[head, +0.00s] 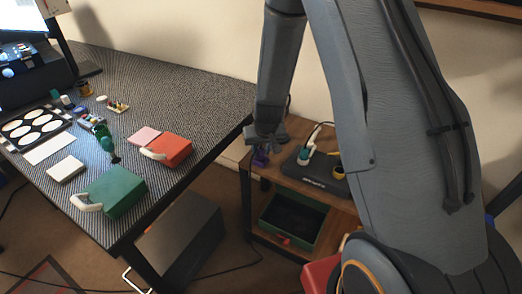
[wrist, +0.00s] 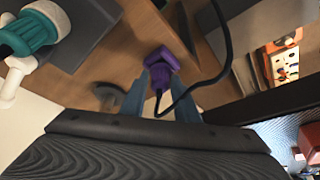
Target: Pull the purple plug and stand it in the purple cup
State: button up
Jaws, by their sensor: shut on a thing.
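My gripper (head: 264,142) points down over the left end of the wooden shelf. In the wrist view my gripper (wrist: 161,82) is shut on the purple plug (wrist: 158,77), whose black cord leaves it and loops to the right. A wider, squarish purple piece (wrist: 163,57), seemingly the purple cup, lies at the plug's far end, against the wood. I cannot tell whether the plug stands inside it or is just above.
The black power strip (head: 318,182) lies right of my gripper, with a green-and-white plug (head: 304,154) and a yellow plug (head: 340,171). A green-rimmed bin (head: 290,235) stands on the lower shelf. The cluttered workbench (head: 190,90) is to the left.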

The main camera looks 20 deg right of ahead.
jog(key=shift+f+b, duration=0.3)
dwell(0.4)
jog(key=o, duration=1.3)
jog(key=shift+c, duration=0.2)
jog(key=shift+r, duration=0.1)
jog(key=s+a+r+g+p, duration=0.2)
jog(key=s+r+p, duration=0.2)
jog(key=s+r, duration=1)
jog(key=s+d+r+g, duration=0.1)
jog(key=s+r, duration=0.2)
jog(key=s, duration=0.3)
jog(key=s+d+r+g, duration=0.1)
jog(key=s+r, duration=0.2)
jog(key=s, duration=0.4)
jog(key=shift+s+r+n, duration=0.2)
jog(key=shift+r+n, duration=0.1)
jog(key=shift+r, duration=0.05)
